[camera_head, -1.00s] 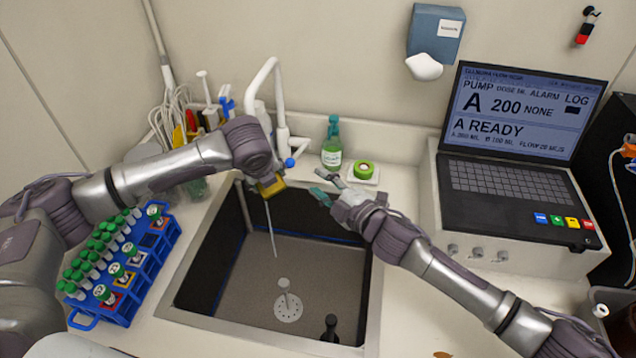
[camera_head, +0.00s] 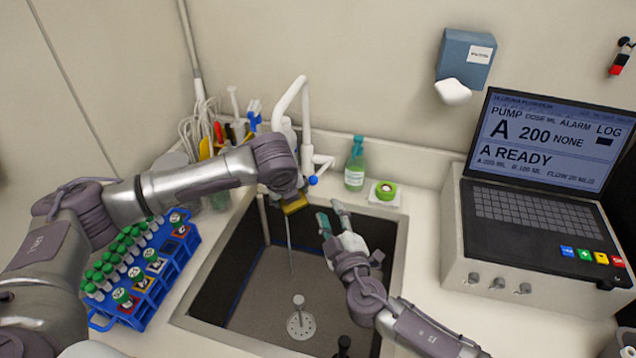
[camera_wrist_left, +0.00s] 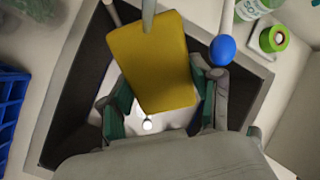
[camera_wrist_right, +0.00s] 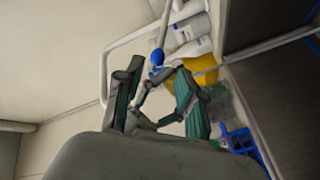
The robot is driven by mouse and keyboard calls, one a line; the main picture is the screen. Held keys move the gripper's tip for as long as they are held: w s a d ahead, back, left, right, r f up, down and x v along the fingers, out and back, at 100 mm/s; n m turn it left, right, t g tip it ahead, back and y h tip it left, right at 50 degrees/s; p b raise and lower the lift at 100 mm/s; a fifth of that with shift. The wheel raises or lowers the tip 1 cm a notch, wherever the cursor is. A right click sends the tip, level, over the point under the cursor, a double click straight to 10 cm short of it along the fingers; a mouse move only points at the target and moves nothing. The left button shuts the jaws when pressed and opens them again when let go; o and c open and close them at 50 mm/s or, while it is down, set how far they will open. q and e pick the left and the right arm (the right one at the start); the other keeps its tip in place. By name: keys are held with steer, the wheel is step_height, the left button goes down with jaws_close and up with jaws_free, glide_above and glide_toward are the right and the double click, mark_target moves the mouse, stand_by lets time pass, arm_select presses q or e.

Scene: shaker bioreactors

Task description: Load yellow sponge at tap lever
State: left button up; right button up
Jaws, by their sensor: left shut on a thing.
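The yellow sponge (camera_head: 294,205) is between the fingers of my left gripper (camera_wrist_left: 158,98), which is shut on it. It hangs over the back of the sink, below and left of the blue-tipped tap lever (camera_head: 313,181). A thin pale line, perhaps water, runs down below the sponge. The sponge also shows in the left wrist view (camera_wrist_left: 160,60), with the blue lever tip (camera_wrist_left: 223,50) beside it, apart. My right gripper (camera_head: 331,214) is open and empty over the sink's back right, below and right of the lever. The lever tip (camera_wrist_right: 157,58) shows beyond its fingers.
The sink (camera_head: 395,265) has a drain (camera_head: 300,325). The white tap (camera_head: 303,110) rises behind it. A green bottle (camera_head: 355,165) and a green roll (camera_head: 384,191) stand at the back edge.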

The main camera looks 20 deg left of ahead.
glide_toward(323, 170)
steer(key=a, duration=0.1)
steer(key=w+a+r, duration=0.1)
steer(key=a, duration=0.1)
steer(key=a+r, duration=0.1)
steer(key=shift+w+a, duration=0.15)
steer(key=shift+a, duration=0.2)
jaws_close()
